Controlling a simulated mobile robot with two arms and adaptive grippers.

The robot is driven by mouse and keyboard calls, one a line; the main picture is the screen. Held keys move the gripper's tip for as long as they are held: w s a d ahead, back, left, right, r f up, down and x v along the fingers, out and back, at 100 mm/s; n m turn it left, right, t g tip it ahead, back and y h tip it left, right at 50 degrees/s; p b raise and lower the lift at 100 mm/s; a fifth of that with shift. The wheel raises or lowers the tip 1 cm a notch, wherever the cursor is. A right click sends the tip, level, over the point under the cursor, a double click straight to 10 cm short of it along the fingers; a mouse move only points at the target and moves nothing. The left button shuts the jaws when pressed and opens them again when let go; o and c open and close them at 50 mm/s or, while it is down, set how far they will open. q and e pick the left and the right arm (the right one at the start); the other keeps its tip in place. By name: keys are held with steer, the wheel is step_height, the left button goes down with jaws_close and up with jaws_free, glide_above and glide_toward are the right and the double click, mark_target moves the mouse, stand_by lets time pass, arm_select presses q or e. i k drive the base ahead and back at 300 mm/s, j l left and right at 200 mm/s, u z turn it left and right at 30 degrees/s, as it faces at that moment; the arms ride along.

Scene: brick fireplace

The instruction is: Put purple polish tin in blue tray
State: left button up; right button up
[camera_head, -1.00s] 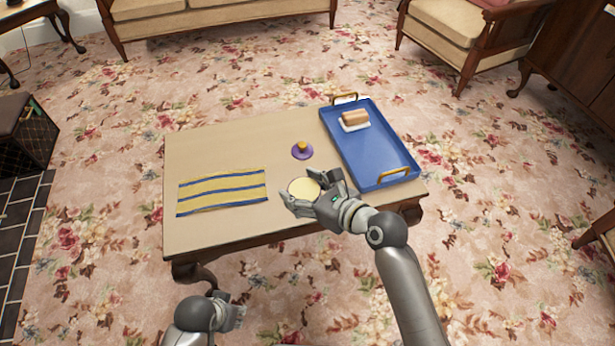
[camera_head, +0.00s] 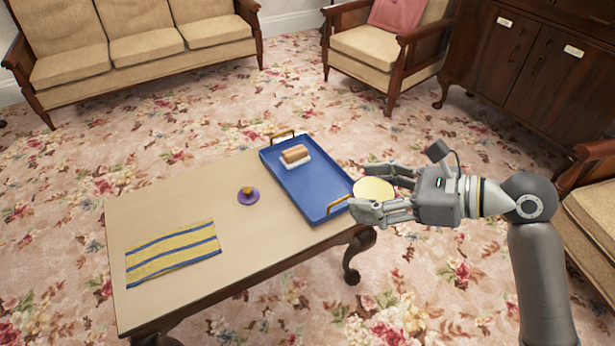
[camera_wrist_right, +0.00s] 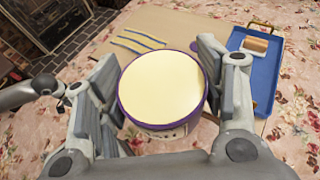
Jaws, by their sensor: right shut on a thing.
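The purple polish tin (camera_wrist_right: 162,85), round with a cream top and purple rim, is between the fingers of my right gripper (camera_wrist_right: 155,92). In the head view, the tin (camera_head: 374,188) is held by my right gripper (camera_head: 383,195) just right of the tray's near handle, apparently above tray height. The blue tray (camera_head: 312,192) lies on the table's right end and also shows in the wrist view (camera_wrist_right: 262,85). At the wrist view's left edge is a grey part of my left arm; its fingers are unclear.
A bread-like block (camera_head: 295,154) on a white base sits in the tray's far end; the near part is empty. Gold handles (camera_head: 338,204) rise at both tray ends. A purple disc with gold knob (camera_head: 248,195) and striped cloth (camera_head: 173,252) lie on the wooden table (camera_head: 190,200).

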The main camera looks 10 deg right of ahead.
mark_target(319, 187)
steer(key=i+l+u, duration=0.2)
steer(key=l+u, duration=0.15)
steer(key=l, duration=0.25)
steer(key=i+l+u, duration=0.1)
steer(key=l+u, duration=0.3)
steer(key=l, duration=0.25)
steer(key=l+u, duration=0.35)
steer(key=l, duration=0.35)
